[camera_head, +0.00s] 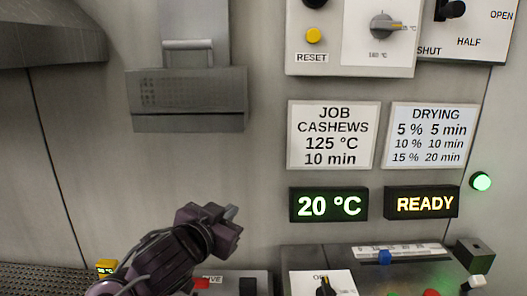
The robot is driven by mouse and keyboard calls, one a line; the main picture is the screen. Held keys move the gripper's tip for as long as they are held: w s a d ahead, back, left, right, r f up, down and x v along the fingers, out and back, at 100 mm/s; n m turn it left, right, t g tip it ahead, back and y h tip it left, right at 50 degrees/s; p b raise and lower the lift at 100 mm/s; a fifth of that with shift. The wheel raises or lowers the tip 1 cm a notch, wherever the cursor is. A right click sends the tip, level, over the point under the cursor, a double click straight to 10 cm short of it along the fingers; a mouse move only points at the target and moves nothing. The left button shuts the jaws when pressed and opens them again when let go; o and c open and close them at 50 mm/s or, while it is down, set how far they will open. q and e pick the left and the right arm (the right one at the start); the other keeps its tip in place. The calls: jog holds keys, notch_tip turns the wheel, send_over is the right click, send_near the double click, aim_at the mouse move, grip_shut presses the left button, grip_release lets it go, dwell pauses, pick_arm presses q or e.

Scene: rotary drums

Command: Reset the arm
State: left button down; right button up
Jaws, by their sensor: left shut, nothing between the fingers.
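My left gripper (226,220) is in the lower middle of the head view, at the end of my dark purple arm that rises from the bottom left. Its fingers are shut with nothing between them. It is in front of the grey wall panel, below the grey box with a handle (187,98) and left of the green "20 °C" display (328,204). The arm hides part of the lower control panel. My right gripper is not in this view.
Upper panel: yellow RESET button (313,35), temperature knob (383,25) and black lever (450,9). Job sign (333,135), drying sign (431,135), READY display (421,203) and lit green lamp (481,182) are on the wall. A lower console (375,262) juts out with a black knob (325,287) and blue slider (384,257).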

pick_arm(q)
jog(key=s+a+f+n+g+y, duration=0.25)
jog(key=s+a+f, duration=0.2)
jog(key=f, duration=0.55)
jog(key=s+a+f+n+g+y, duration=0.1)
jog(key=s+a+f+g, duration=0.2)
jog(key=s+f, duration=0.45)
jog(key=s+a+f+n+g+y, duration=0.1)
jog(key=s+a+f+g, duration=0.15)
jog(key=s+f, duration=0.4)
jog(key=s+a+f+g+y, duration=0.1)
jog(key=s+a+f+g, duration=0.15)
jog(key=s+f, duration=0.4)
notch_tip(320, 180, down, 30)
jog(key=s+g, duration=0.2)
jog(key=s, duration=0.1)
jog(key=s+a+f+g+b, duration=0.1)
jog(key=s+a+f, duration=0.2)
jog(key=s+f, duration=1.6)
jog(key=shift+s+a, duration=0.15)
jog(key=shift+s, duration=0.1)
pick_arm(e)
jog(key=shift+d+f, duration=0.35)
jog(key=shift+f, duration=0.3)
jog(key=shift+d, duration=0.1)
